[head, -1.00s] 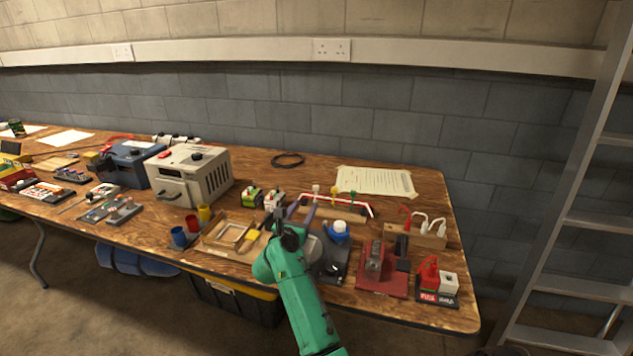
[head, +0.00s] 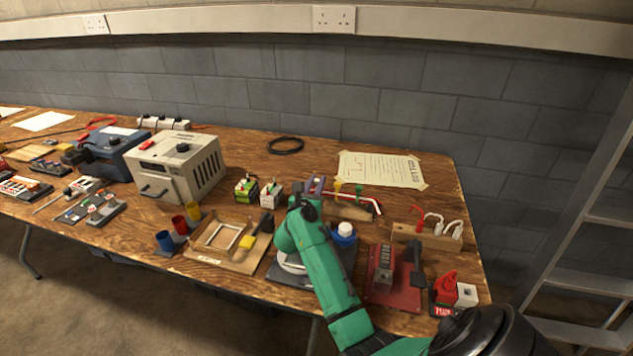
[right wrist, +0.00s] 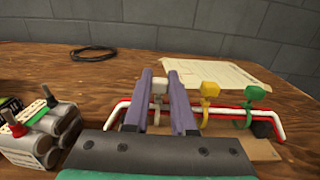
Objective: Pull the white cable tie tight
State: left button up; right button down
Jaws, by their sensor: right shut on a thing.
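My right gripper (head: 316,184) reaches over the table to the left part of the cable bundle. In the right wrist view its purple fingers (right wrist: 160,82) are shut on the head or tab of the white cable tie (right wrist: 159,86), which shows as a pale block between them. The tie's loop is mostly hidden by the fingers. The bundle of red and white cables (right wrist: 226,110) runs behind the fingers on a wooden board (right wrist: 262,148). A yellow tie (right wrist: 209,92) and a green tie (right wrist: 249,92) stand upright to the right. My left gripper is not in view.
Left of the fingers stand two battery-like blocks (right wrist: 45,130). A black cable ring (head: 285,145) and a taped paper sheet (head: 382,169) lie behind. A wooden tray (head: 200,250), a blue-collared white bottle (head: 345,232) and a red fixture (head: 392,287) stand in front.

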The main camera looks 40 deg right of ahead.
aim_at(317, 181)
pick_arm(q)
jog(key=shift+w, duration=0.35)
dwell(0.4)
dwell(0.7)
pick_arm(e)
notch_tip(317, 181, up, 5)
jog(key=p, duration=0.4)
jog(key=shift+f, duration=0.25)
jog(key=c, duration=0.7)
grip_release()
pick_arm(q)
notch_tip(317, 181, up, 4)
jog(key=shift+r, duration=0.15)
pick_arm(e)
jog(key=shift+d, duration=0.1)
jog(key=shift+f, duration=0.1)
